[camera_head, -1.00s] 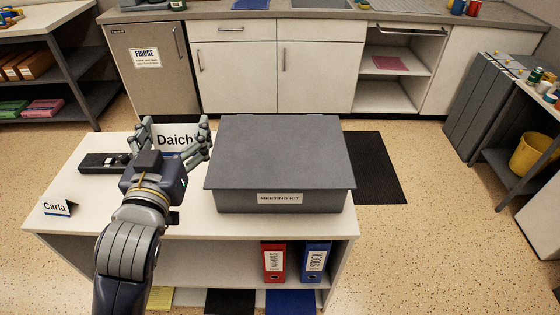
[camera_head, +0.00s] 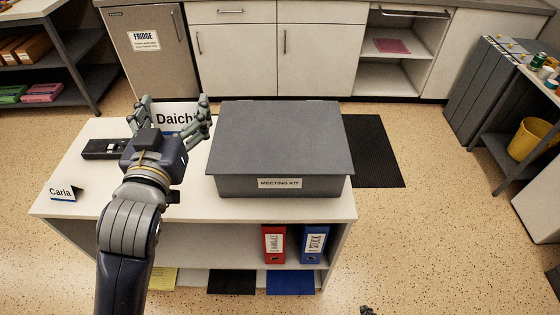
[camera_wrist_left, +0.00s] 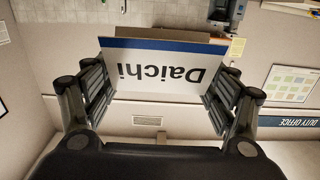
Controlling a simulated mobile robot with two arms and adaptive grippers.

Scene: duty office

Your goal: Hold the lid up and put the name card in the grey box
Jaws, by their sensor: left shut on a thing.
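The grey box (camera_head: 284,187), labelled MEETING KIT, stands on the white table with its flat grey lid (camera_head: 281,135) shut. My left gripper (camera_head: 174,113) is to the left of the box, shut on the white name card (camera_head: 172,116) reading Daichi. The card also shows upside down between the fingers of my left gripper (camera_wrist_left: 163,85) in the left wrist view, where the name card (camera_wrist_left: 160,70) has a blue stripe along one edge. A small dark piece at the bottom edge of the head view may be part of my right gripper (camera_head: 367,310); its jaws cannot be made out.
Another name card, Carla (camera_head: 62,192), stands at the table's (camera_head: 110,205) front left. A black object (camera_head: 103,149) lies behind it. Red (camera_head: 273,245) and blue (camera_head: 314,245) binders stand on the shelf below.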

